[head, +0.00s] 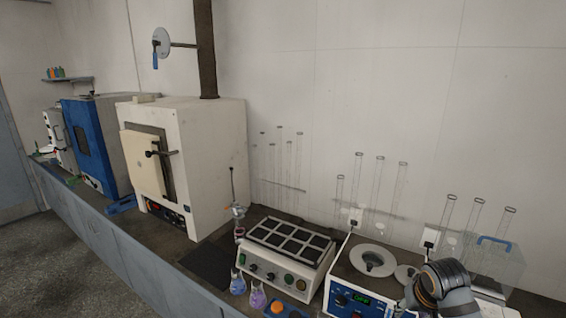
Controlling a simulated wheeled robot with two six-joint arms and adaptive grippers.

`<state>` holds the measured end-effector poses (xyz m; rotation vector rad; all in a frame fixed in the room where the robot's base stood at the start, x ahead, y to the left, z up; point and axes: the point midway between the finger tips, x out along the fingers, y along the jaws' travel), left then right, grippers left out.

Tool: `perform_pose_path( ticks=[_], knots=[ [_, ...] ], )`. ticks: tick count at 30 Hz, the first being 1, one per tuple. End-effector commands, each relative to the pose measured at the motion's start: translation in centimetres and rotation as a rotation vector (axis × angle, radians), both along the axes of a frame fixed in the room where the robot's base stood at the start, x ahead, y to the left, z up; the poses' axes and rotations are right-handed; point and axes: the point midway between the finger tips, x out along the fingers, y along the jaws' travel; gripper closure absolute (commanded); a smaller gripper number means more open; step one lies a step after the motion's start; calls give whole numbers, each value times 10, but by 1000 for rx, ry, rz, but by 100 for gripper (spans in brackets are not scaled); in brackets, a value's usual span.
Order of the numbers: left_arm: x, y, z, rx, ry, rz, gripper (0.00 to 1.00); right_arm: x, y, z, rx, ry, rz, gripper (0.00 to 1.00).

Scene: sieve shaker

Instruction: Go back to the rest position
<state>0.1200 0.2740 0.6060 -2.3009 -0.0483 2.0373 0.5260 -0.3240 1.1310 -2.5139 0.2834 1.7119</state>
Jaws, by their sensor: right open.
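My right arm comes in at the lower right corner, in front of a bench device with a blue front, a small green display and round grey plates on top (373,261). My right gripper (404,305) is small and partly cut off at the bottom edge, near the right side of that device. It is open, and I see nothing held in it. My left gripper is not in view.
A hot plate with several dark squares (288,240) stands left of the device. Small flasks with blue and purple liquid (257,295) stand before it. A white furnace (215,150) and a blue oven (95,145) stand farther left. Glass tubes (378,185) line the wall.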

Motion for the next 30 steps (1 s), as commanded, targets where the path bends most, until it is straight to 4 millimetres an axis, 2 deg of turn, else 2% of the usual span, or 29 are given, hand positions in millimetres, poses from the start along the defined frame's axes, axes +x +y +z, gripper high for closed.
perform_pose_path(
  ticks=[4,9,15,21,27,28,30],
  knots=[
    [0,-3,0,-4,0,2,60,-26,18,-29,-11,17,55,55],
    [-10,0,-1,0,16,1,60,-65,41,-60,-23,31,123,55],
    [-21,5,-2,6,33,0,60,-117,63,-86,-33,46,190,55],
    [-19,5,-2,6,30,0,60,-168,77,-98,-45,59,236,55],
    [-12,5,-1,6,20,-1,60,-212,84,-99,-60,70,262,55],
    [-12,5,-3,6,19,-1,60,-214,83,-104,-63,74,264,55],
    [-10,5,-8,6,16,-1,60,-206,81,-132,-63,81,262,55]
  ],
)
